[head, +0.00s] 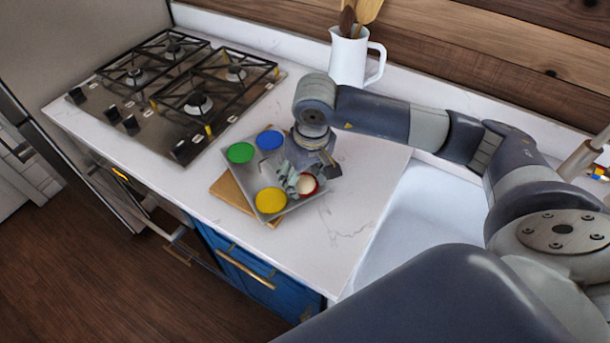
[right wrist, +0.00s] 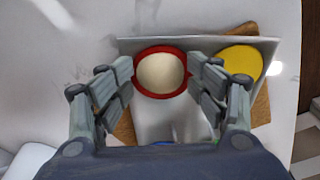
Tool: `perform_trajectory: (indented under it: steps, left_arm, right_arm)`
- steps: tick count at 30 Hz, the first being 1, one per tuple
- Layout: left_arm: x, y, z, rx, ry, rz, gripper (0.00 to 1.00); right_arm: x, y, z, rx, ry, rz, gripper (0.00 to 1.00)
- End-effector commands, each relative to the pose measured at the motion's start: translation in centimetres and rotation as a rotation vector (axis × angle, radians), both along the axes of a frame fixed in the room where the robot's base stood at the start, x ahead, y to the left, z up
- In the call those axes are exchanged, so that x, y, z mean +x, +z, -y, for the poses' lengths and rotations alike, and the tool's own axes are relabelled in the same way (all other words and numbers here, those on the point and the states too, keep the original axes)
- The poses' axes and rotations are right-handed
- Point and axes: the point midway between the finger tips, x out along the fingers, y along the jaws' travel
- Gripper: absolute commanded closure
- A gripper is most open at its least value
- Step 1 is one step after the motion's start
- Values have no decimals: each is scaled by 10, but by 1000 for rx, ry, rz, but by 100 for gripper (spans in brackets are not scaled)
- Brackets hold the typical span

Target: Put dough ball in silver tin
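The pale dough ball (right wrist: 160,73) sits in a red tin (right wrist: 139,87) on a grey tray (right wrist: 205,42); the ball also shows in the head view (head: 306,184). My right gripper (right wrist: 160,72) is pointed down at the red tin with its fingers apart, one on each side of the ball. Whether the fingertips touch the rim, I cannot tell. A pale grey shape (head: 269,167) in the middle of the tray may be the silver tin; the gripper partly hides it. My left gripper is not in view.
Green (head: 240,153), blue (head: 270,140) and yellow (head: 271,201) tins sit on the same tray. A wooden board (head: 229,192) lies beneath it. A gas hob (head: 180,95) is to the left, a white jug of utensils (head: 348,60) behind, and a sink (head: 405,225) right.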

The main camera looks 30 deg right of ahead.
Motion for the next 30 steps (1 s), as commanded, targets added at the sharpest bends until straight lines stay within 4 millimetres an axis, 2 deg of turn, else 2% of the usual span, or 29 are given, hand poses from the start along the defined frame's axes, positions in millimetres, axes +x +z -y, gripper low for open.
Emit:
perform_trajectory:
  steps: [3, 9, 15, 21, 30]
  left_arm:
    - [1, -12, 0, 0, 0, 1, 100]
    - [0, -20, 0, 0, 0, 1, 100]
    - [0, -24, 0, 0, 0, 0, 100]
    - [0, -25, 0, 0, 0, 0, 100]
    - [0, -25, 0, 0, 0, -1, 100]
  right_arm:
    - [0, 32, 1, 2, 1, 18, 37]
    - [-5, 78, 1, 3, 0, 17, 37]
    - [-10, 107, 2, 1, -1, 14, 37]
    - [-12, 117, 2, 1, 0, 11, 37]
    - [-12, 117, 2, 1, 0, 11, 37]
